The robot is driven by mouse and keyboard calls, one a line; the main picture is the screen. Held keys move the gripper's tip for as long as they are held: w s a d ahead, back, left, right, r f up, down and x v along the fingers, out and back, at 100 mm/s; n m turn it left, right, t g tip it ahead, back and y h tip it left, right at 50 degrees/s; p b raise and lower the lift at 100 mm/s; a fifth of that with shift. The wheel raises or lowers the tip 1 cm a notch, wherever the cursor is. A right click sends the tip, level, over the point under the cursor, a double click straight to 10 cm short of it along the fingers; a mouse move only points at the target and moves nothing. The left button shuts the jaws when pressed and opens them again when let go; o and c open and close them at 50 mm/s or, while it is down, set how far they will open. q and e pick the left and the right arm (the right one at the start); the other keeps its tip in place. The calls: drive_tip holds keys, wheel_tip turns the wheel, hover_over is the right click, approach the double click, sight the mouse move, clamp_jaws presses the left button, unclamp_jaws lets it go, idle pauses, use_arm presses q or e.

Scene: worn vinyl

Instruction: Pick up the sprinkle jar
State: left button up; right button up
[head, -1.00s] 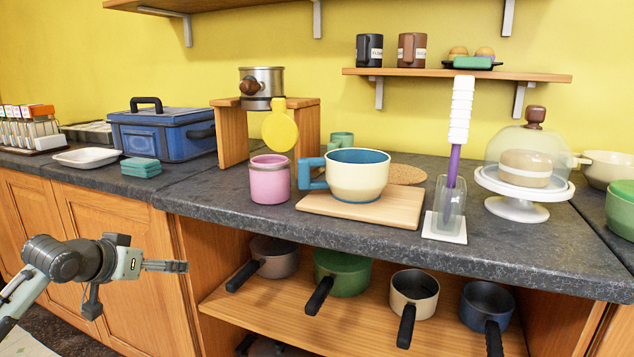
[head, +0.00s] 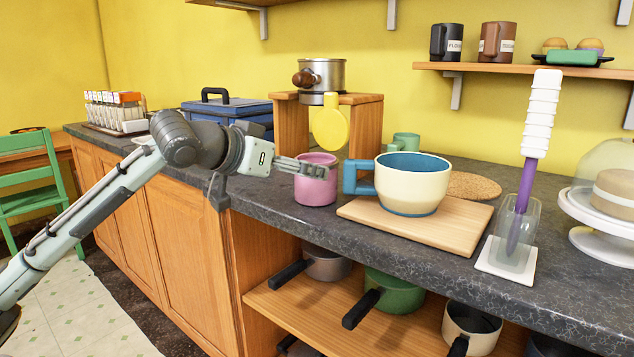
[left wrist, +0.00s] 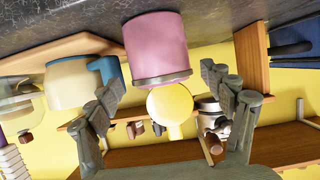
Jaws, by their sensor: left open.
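A pink cylindrical jar (head: 316,186), which looks like the sprinkle jar, stands upright on the dark counter left of the wooden board. My left gripper (head: 305,167) is level with its upper part and overlaps it in the head view. In the left wrist view, which is upside down, the pink jar (left wrist: 157,45) with its grey rim shows ahead, between the lines of the two spread fingers. The left gripper is open and empty; I see no contact with the jar. My right gripper is not in view.
A cream and blue cup (head: 412,184) stands on a wooden board (head: 455,228) just right of the jar. A wooden stand (head: 291,130) with a metal pot (head: 321,74) and a yellow disc (head: 330,128) is behind. A blue box (head: 255,110) stands further left.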

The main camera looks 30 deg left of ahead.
sight(308, 160)
use_arm(q)
drive_tip(key=shift+p+x, duration=0.35)
drive_tip(key=shift+x, duration=1.4)
drive_tip(key=shift+w+r, duration=0.1)
drive_tip(key=shift+r, duration=0.1)
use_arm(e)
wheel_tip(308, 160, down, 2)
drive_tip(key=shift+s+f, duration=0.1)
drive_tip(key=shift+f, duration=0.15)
use_arm(q)
drive_tip(key=shift+c, duration=0.5)
drive_tip(key=c, duration=1.4)
drive_tip(key=shift+r, duration=0.15)
drive_tip(key=shift+c, duration=0.7)
